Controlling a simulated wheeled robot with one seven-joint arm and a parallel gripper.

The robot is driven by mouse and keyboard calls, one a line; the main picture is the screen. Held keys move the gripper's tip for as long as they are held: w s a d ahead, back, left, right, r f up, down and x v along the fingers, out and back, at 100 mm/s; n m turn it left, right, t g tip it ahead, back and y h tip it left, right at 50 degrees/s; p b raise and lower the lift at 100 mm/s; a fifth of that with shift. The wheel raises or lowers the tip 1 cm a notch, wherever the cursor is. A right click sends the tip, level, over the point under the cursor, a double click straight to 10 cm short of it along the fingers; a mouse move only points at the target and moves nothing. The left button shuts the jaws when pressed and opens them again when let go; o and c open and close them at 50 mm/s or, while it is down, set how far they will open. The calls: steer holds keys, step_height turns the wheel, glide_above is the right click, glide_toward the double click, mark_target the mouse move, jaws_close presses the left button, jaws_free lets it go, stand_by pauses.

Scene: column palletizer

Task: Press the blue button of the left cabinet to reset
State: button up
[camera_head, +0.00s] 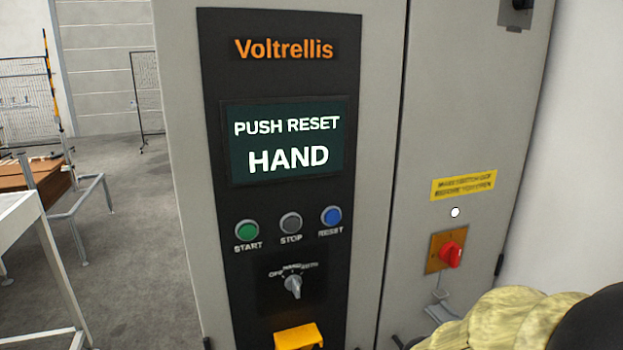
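The blue button (331,216), labelled RESET, is on the dark control panel (213,190) of the grey cabinet (180,120). It is the rightmost of three round buttons, beside the grey STOP button (291,224) and the green START button (246,231). The screen (290,146) above them reads PUSH RESET and HAND. No gripper fingers can be made out, and nothing is seen touching the blue button. A yellowish, creased shape with a black part fills the lower right corner; I cannot tell what it is.
A selector knob (293,286) and an orange-yellow part (298,337) are below the buttons. A red rotary switch (451,254) and a yellow label (463,185) are on the cabinet face to the right. A light metal frame (30,225) stands at left; grey floor (130,220) lies open beside the cabinet.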

jaws_close()
stand_by(1.5)
